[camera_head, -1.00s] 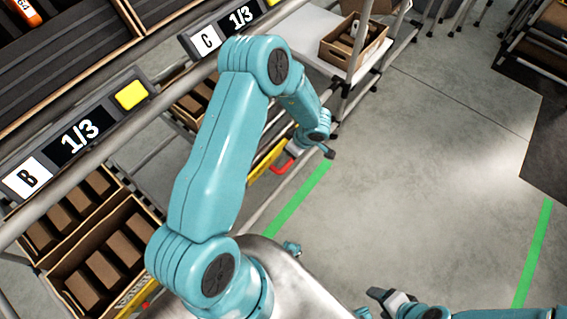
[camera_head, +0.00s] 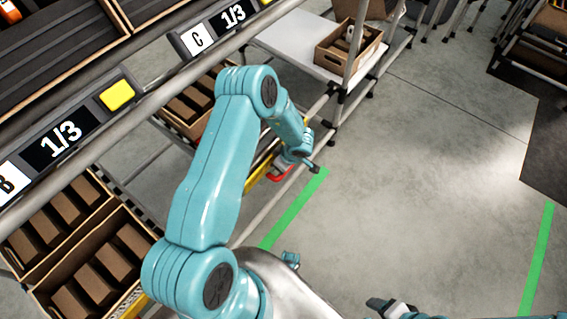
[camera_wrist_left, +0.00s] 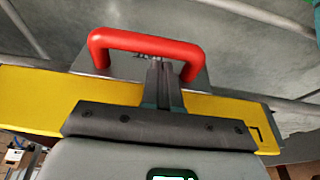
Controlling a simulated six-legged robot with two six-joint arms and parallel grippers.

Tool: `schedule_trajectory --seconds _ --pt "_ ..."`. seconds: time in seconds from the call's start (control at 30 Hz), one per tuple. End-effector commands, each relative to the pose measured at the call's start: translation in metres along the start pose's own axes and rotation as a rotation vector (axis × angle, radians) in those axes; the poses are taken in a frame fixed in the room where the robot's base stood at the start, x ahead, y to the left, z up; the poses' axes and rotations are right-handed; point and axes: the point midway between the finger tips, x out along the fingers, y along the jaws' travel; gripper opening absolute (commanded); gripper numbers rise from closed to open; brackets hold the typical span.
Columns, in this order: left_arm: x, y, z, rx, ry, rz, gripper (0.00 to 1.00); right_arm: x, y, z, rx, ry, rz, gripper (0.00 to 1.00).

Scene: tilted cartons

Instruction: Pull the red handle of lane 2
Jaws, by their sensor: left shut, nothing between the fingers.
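A red handle (camera_head: 281,175) is mounted on a yellow bar low on the rack, partly hidden by my left arm. In the left wrist view the handle (camera_wrist_left: 145,40) is a red loop on a grey plate, above the yellow bar (camera_wrist_left: 40,98). My left gripper (camera_head: 315,168) is shut and empty, close beside the handle. In the wrist view its fingers (camera_wrist_left: 161,72) reach up to the loop's lower opening; whether they touch it I cannot tell. My right gripper (camera_head: 378,305) is at the bottom edge, its jaws unclear. No lane number is readable on the handle.
Display boards B (camera_head: 60,138) and C (camera_head: 215,28) reading 1/3 hang on the rack rail. Cartons sit in the lower lanes (camera_head: 90,265). A white table (camera_head: 300,50) holds an open box (camera_head: 350,45).

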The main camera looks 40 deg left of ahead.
Motion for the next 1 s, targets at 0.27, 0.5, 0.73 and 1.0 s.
schedule_trajectory --seconds 0.27,0.5,0.73,1.0 --pt "0.005 0.000 0.000 0.000 -0.001 0.000 0.00 0.001 0.000 0.000 0.000 0.000 0.000 0.64" --pt "-0.003 0.000 0.011 0.005 -0.002 0.000 0.00 -0.006 -0.002 0.000 0.000 0.000 0.000 0.64" --pt "-0.015 0.000 0.048 0.004 -0.002 0.000 0.00 -0.019 -0.007 0.000 0.000 0.000 0.000 0.64" --pt "-0.015 -0.001 0.055 0.002 -0.005 0.000 0.00 -0.018 -0.006 0.000 0.000 0.000 0.000 0.64"
